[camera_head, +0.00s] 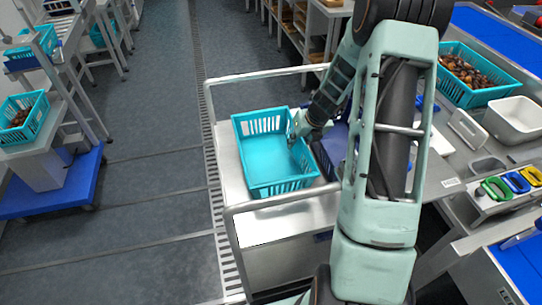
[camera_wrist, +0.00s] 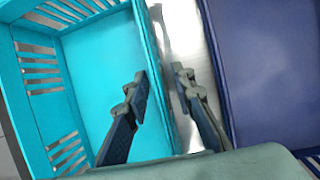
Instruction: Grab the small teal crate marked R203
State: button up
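A small empty teal crate (camera_head: 268,160) stands on a steel-topped cart; no R203 mark is readable on it. It also fills the left of the wrist view (camera_wrist: 92,65). My gripper (camera_head: 305,128) is at the crate's right wall. In the wrist view my gripper (camera_wrist: 161,78) has one finger on the inner side of that wall and the other on the outer side. The fingers stand apart, with visible space around the wall. Whether either finger touches the wall cannot be told.
A dark blue crate (camera_wrist: 265,70) stands just right of the teal one, with a narrow steel strip between. Cart rails (camera_head: 270,76) stand around the crates. A teal crate of dates (camera_head: 480,75) and a white tub (camera_head: 515,115) are on the right bench.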

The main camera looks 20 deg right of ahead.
jog(key=shift+c, duration=0.3)
grip_shut()
